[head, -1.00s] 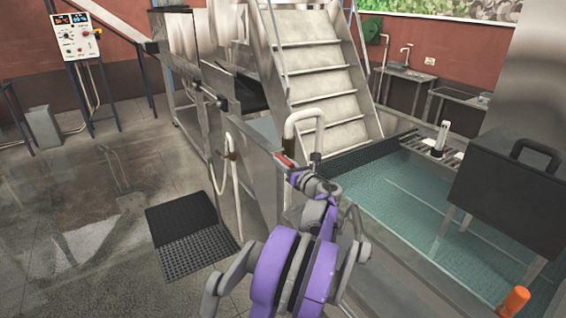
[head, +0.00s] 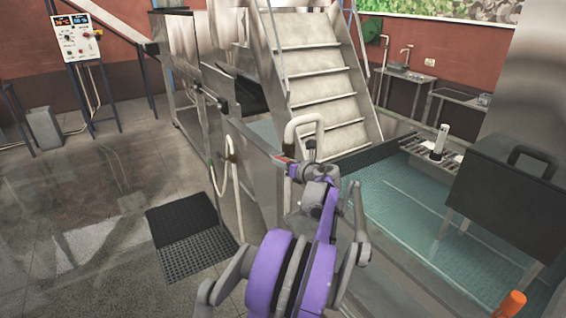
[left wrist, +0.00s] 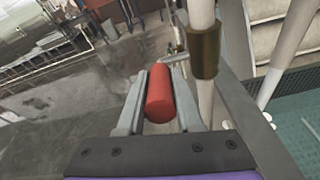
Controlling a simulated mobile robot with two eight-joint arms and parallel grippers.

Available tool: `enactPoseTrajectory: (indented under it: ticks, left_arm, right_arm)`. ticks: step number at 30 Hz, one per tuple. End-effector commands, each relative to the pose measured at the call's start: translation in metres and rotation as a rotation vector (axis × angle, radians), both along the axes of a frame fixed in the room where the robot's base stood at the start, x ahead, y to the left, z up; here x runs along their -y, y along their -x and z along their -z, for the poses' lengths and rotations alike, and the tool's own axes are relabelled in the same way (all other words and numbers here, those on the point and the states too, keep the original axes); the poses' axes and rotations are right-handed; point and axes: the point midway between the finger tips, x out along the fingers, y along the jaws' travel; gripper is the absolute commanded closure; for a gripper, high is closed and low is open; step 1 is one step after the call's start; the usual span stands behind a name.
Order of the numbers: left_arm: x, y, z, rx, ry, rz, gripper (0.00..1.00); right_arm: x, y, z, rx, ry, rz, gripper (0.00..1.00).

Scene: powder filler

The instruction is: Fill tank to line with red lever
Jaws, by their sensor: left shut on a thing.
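The red lever (left wrist: 160,93) shows in the left wrist view between the two fingers of my left gripper (left wrist: 161,100), which is shut on it. In the head view my left gripper (head: 292,168) is at the lever beside the white pipe, and the lever is mostly hidden there. The white pipe (head: 304,124) bends over the tank's near left corner; in the left wrist view it has a brass-coloured collar (left wrist: 204,54). The tank (head: 400,205) holds blue-green water. I cannot make out a fill line. My right gripper is not in view.
A dark box with a handle (head: 505,195) stands over the tank's right side. Metal stairs (head: 318,75) rise behind it. A black mat (head: 188,240) lies on the wet floor at left. A control panel (head: 76,38) stands far left.

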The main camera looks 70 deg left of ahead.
Motion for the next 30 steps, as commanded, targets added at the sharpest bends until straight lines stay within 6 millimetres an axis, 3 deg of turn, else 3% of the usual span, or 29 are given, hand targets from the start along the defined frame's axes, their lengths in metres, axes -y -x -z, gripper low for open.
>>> enactPoseTrajectory:
  ticks: [6, 7, 12, 23, 30]
  left_arm:
    - [0.000, 0.000, 0.000, -0.002, -0.002, 0.002, 1.00]
    - [0.000, 0.000, 0.000, -0.002, -0.002, 0.002, 0.62]
    - [0.000, 0.000, 0.000, -0.002, -0.003, 0.002, 0.36]
    - [0.006, -0.002, -0.001, -0.002, -0.003, 0.003, 0.36]
    - [0.046, -0.014, -0.011, -0.004, -0.002, 0.006, 0.36]
  right_arm:
    - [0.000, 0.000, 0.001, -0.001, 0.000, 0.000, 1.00]
    - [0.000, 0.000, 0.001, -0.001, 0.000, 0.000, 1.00]
    - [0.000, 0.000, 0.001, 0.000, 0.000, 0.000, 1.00]
    - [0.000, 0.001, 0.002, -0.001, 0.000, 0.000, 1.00]
    - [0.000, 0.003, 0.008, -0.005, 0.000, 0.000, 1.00]
